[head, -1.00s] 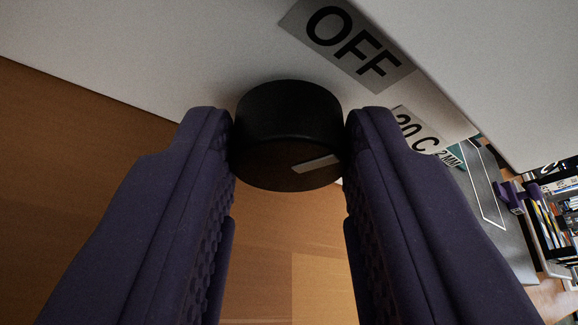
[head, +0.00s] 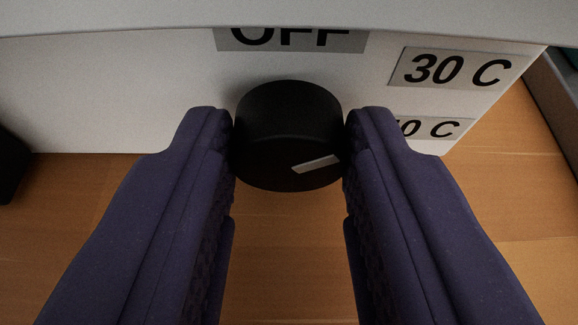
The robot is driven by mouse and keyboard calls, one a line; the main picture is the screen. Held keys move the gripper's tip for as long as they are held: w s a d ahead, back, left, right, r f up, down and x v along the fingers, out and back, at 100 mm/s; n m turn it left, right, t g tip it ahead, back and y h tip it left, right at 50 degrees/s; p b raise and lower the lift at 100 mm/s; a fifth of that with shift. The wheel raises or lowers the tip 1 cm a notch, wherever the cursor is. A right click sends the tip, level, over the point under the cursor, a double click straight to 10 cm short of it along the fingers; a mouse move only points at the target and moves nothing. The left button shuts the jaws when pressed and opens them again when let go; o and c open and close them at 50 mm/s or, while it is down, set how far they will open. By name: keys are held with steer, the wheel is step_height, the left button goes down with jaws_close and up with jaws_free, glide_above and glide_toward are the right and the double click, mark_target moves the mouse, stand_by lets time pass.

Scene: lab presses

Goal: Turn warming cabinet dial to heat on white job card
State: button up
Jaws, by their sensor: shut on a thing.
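The black round dial (head: 288,115) of the warming cabinet is in the middle of the head view, with a pale pointer mark (head: 316,164) on its face. My gripper (head: 289,140) is shut on the dial, one purple finger at each side. The mark points right and slightly up, roughly towards a lower label ending in "0 C" (head: 440,129), whose first digit is hidden by the right finger. An "OFF" label (head: 290,38) sits above the dial, its top cut off. A "30 C" label (head: 455,69) is at the upper right. No white job card is in view.
The white cabinet front (head: 110,90) spans the upper view, under a pale overhanging edge. A wooden surface (head: 515,200) lies below and to the right. A dark object (head: 10,165) stands at the left edge, and a grey one at the right edge.

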stand_by(0.4)
steer(key=o, duration=0.8)
steer(key=shift+c, duration=0.2)
steer(key=p+v, duration=0.2)
steer(key=v, duration=0.5)
steer(key=shift+w+r, duration=0.1)
steer(key=shift+s+p, duration=0.3)
steer(key=shift+s, duration=0.15)
